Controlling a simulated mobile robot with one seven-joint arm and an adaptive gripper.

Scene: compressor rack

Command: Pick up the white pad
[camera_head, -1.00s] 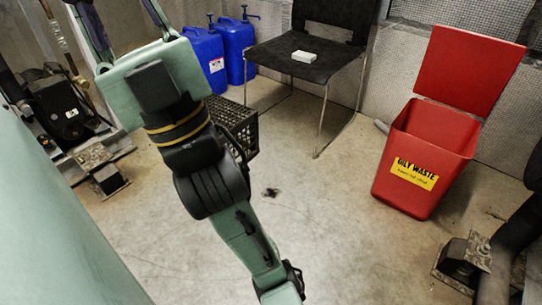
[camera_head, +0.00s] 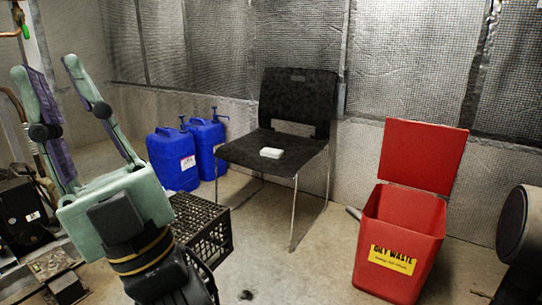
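The white pad (camera_head: 271,153) is a small pale block lying flat on the seat of the black chair (camera_head: 250,143). My gripper (camera_head: 52,62) is at the left of the view, pointing up, with its two long fingers spread apart. It is open and holds nothing between the fingers. It is well to the left of the pad and apart from it.
A red oily waste bin (camera_head: 398,243) with its lid up stands right of the chair. Blue canisters (camera_head: 173,160) stand left of it. A black crate (camera_head: 203,230) is on the floor beside my arm. Floor between chair and bin is mostly clear.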

